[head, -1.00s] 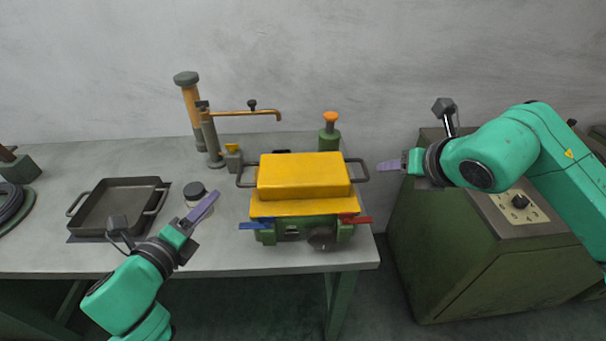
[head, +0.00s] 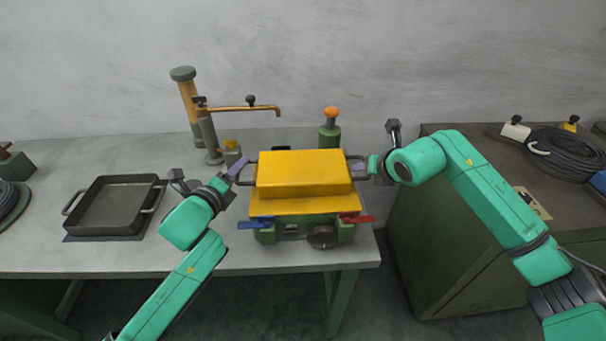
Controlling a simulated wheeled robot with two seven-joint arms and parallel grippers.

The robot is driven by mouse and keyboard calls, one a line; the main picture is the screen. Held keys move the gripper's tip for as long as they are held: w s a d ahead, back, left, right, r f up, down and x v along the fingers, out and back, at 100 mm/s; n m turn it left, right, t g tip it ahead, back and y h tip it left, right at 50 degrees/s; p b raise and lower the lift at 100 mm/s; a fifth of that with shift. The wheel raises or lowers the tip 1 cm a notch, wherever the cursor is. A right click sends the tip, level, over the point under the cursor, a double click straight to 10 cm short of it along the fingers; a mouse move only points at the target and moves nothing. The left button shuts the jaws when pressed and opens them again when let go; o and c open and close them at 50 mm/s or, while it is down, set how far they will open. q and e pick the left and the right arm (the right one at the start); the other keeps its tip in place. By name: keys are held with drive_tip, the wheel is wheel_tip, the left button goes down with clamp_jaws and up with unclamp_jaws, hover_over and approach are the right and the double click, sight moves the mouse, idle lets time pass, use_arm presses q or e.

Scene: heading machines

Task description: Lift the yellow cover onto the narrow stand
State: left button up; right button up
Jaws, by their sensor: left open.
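The yellow cover (head: 304,173) is a box-shaped piece with a dark loop handle on each side. It rests on a green machine (head: 292,231) with a blue lever and a red lever, on the table. My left gripper (head: 238,168) is open at the cover's left handle (head: 249,172); I cannot tell if the handle is between the fingers. My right gripper (head: 359,168) is at the right handle, which it partly hides; its jaw state is unclear. I cannot tell which thing is the narrow stand.
A dark tray (head: 75,231) with handles lies on the table (head: 190,262) at left. A tap-like post (head: 211,137) and an orange-topped green bottle (head: 329,136) stand behind the cover. A green cabinet (head: 430,270) with coiled cable on top is at right.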

use_arm(q)
drive_tip(key=shift+s, duration=0.1)
drive_tip(key=shift+c, duration=0.7)
use_arm(e)
drive_tip(key=shift+s+r, duration=0.1)
drive_tip(key=shift+c, duration=0.6)
use_arm(q)
clamp_jaws()
use_arm(e)
clamp_jaws()
